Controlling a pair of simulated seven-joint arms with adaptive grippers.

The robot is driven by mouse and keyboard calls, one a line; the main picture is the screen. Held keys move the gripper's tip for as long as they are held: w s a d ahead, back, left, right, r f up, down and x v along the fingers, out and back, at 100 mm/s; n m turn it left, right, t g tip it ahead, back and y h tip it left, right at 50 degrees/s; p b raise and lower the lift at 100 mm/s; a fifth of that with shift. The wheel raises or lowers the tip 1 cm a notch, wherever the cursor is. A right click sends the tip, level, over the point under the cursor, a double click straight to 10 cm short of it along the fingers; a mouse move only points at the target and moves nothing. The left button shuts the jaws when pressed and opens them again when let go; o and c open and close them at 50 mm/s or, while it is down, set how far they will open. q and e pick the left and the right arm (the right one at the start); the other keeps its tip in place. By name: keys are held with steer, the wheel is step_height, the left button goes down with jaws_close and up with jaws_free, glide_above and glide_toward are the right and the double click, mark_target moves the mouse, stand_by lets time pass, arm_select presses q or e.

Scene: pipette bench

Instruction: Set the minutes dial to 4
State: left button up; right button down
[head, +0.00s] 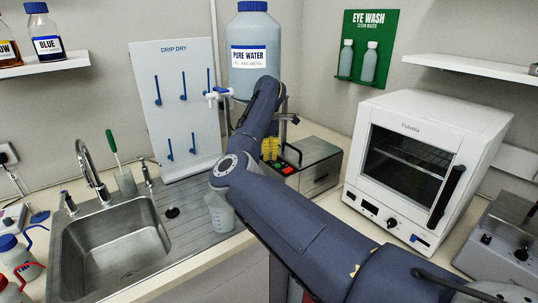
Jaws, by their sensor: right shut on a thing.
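My right gripper (291,118) is mostly hidden behind the forearm, above a grey metal box (318,163) with red and green buttons. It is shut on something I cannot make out. A yellow piece (270,148) shows just below it. No dial labelled minutes can be read. The white oven (402,150) has a dark round knob (391,222) on its lower front. My left gripper is not in view.
A steel sink (115,245) with a tap and a clear beaker (219,214) are at left. The pure-water bottle (252,30) stands behind my forearm. A grey device (503,225) with a knob stands at far right. My arm covers much of the front counter.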

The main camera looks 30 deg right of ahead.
steer(key=c, duration=1.4)
jaws_free()
steer(key=shift+o, duration=0.2)
step_height(320, 180, up, 12)
steer(key=shift+s+a, duration=0.15)
steer(key=shift+s, duration=0.15)
